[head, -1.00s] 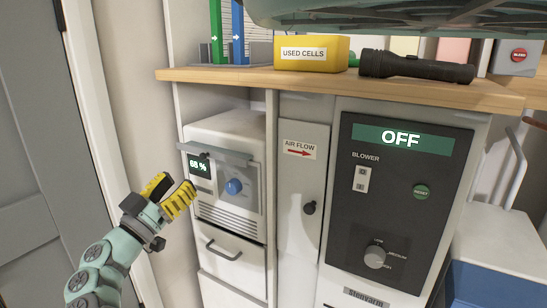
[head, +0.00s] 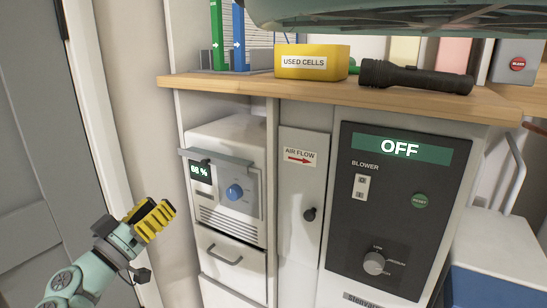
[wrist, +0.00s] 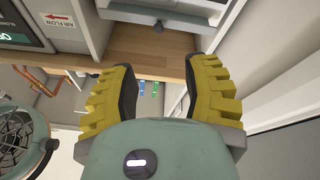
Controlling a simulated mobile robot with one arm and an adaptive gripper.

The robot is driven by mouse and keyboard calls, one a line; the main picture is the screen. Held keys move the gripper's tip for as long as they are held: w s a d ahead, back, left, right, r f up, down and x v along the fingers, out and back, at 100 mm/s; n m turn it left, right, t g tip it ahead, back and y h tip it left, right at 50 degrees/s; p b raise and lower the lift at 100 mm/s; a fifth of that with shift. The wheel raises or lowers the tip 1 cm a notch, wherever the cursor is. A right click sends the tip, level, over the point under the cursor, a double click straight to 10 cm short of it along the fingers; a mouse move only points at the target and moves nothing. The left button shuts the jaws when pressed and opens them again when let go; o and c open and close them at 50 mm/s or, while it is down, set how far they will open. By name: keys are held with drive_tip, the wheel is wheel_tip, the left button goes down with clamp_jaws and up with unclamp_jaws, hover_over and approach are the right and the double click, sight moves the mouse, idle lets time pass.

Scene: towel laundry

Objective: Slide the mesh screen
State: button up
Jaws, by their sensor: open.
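No part is clearly identifiable as the mesh screen. A finely lined grey panel (head: 259,42) stands behind a green strip (head: 217,38) and a blue strip (head: 238,40), both with white arrows, at the shelf's left end. I cannot tell whether it is the mesh. My gripper (head: 155,217) is at lower left in the head view, in front of the wall and left of the white unit with the percent display (head: 200,170). Its yellow ridged fingers are spread and empty in the wrist view (wrist: 160,88). It touches nothing visible.
A wooden shelf (head: 290,87) holds a yellow USED CELLS box (head: 312,62) and a black flashlight (head: 415,76). Below are an AIR FLOW panel (head: 297,185) with a black knob and a blower panel (head: 350,215) reading OFF. A grey door (head: 30,150) is at left.

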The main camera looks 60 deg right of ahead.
sight(202, 163)
wheel_tip(202, 163, up, 4)
drive_tip(key=a+n+y+p, duration=0.2)
drive_tip(key=n+y+p, duration=0.25)
drive_tip(key=n, duration=0.95)
drive_tip(key=shift+g+h, duration=0.3)
drive_tip(key=shift+h, duration=0.15)
drive_tip(key=d+b, duration=0.1)
drive_tip(key=d, duration=0.4)
drive_tip(key=d+b, duration=0.1)
drive_tip(key=d, duration=0.8)
drive_tip(key=shift+w+d+r+b, duration=0.2)
drive_tip(key=shift+w+d+b, duration=0.1)
drive_tip(key=shift+d+b, duration=0.1)
drive_tip(key=shift+a, duration=0.1)
clamp_jaws()
drive_tip(key=shift+w, duration=0.1)
